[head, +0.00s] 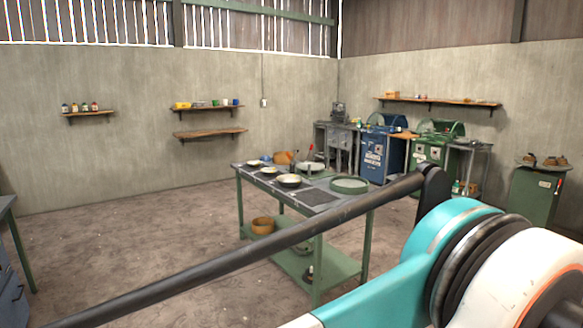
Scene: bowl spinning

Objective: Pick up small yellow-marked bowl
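A work table (337,266) with green legs and a lower shelf stands in mid-room. Along the left side of its top sit several small pale bowls with dark outsides: a far one (255,163), a middle one (269,170) and a near, larger one (289,181). An orange-brown vessel (283,157) stands behind them. The bowls are too small here to tell which has a yellow mark. My gripper is not in view. My teal and white arm fills the lower right, with a dark bar crossing in front of the table.
A green round tray (349,185) and a dark mat (318,197) lie on the table's right part. A tan bowl (263,225) is on the lower shelf. Blue (373,155) and green (432,152) machines stand behind. The floor left of the table is clear.

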